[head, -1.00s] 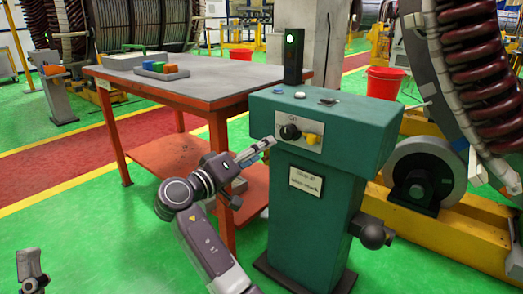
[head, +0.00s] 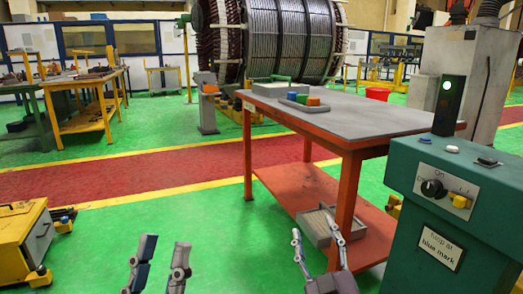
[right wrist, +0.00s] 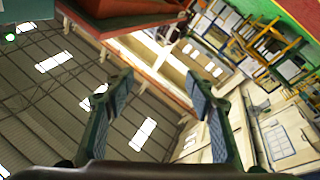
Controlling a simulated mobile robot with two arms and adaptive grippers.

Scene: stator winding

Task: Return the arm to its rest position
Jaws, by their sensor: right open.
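My right gripper (head: 314,232) stands at the bottom of the head view, fingers pointing up and spread apart, in front of the red-framed table. In the right wrist view my right gripper (right wrist: 160,85) is open with nothing between its fingers. My left gripper (head: 165,246) is at the bottom left of the head view, fingers up with a clear gap and nothing between them. The green control console (head: 458,205) stands at the right, apart from my right gripper. Its black knob (head: 432,188), yellow switch (head: 460,201) and lit green lamp (head: 446,86) show.
The red-framed table (head: 370,118) stands behind my right gripper, with a tray of coloured blocks (head: 304,99) on top and a grey box (head: 320,226) on its lower shelf. A yellow cart (head: 22,245) is at the far left. Green floor (head: 200,215) is open between them.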

